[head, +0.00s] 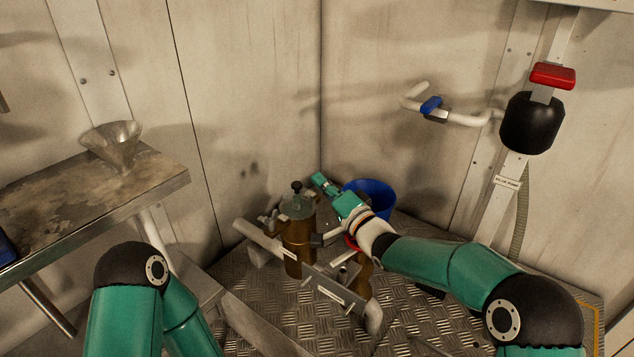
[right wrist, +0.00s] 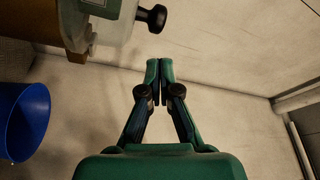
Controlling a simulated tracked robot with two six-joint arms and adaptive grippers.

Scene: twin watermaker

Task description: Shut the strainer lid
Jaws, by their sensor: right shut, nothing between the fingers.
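The strainer (head: 299,250) is an upright bronze cylinder on the floor in the corner. Its grey-green lid (head: 297,207) lies over the top, with a black knob (head: 297,187) pointing up. I cannot tell whether the lid is fully seated. In the right wrist view the lid (right wrist: 108,10) and its knob (right wrist: 151,19) show at the upper left, beside the bronze body (right wrist: 45,22). My right gripper (head: 319,180) is shut and empty, just right of the knob and apart from it. Its closed fingertips (right wrist: 160,68) are below the knob in the wrist view. My left gripper is out of view.
A blue bucket (head: 373,193) stands behind my right gripper and also shows in the wrist view (right wrist: 24,122). A second bronze body (head: 359,277) stands right of the strainer, partly hidden. White pipes (head: 262,240) run beside them. A metal bench (head: 150,190) with a funnel (head: 113,143) is left.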

